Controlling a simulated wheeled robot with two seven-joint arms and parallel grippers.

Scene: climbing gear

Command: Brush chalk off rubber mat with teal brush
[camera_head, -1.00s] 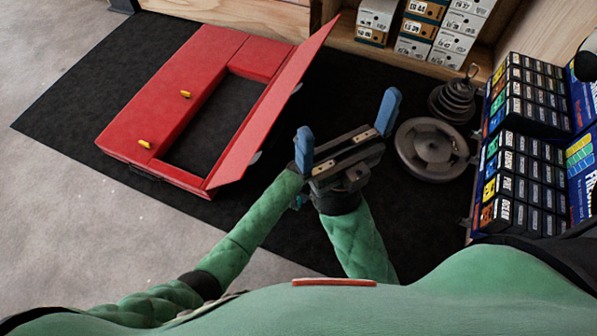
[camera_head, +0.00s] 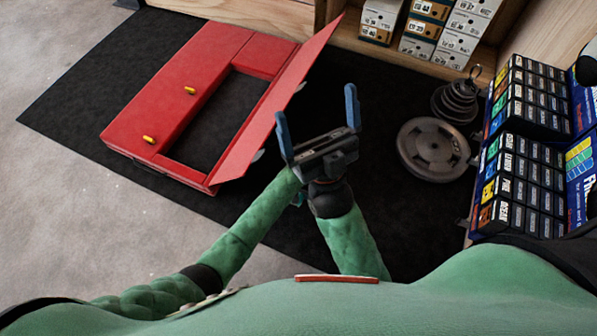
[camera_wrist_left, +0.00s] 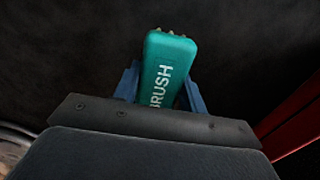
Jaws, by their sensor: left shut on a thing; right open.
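The black rubber mat (camera_head: 370,95) covers most of the floor ahead, and no chalk can be made out on it. The teal brush (camera_wrist_left: 170,62), lettered "BRUSH", is between the blue fingers of my left gripper (camera_wrist_left: 160,90), which is shut on it. Its tip with short pale bristles points away over the dark mat; contact cannot be told. In the head view only a small teal bit (camera_head: 299,200) shows, as my right gripper (camera_head: 318,120) hides most of the left one. My right gripper is open and empty above the mat.
A red metal case (camera_head: 185,90) with a raised lid lies on the mat at the left. Weight plates (camera_head: 433,148) and a stacked weight (camera_head: 457,98) are at the right. Packaged goods (camera_head: 518,180) line the right edge, and shoe boxes (camera_head: 425,30) stand behind.

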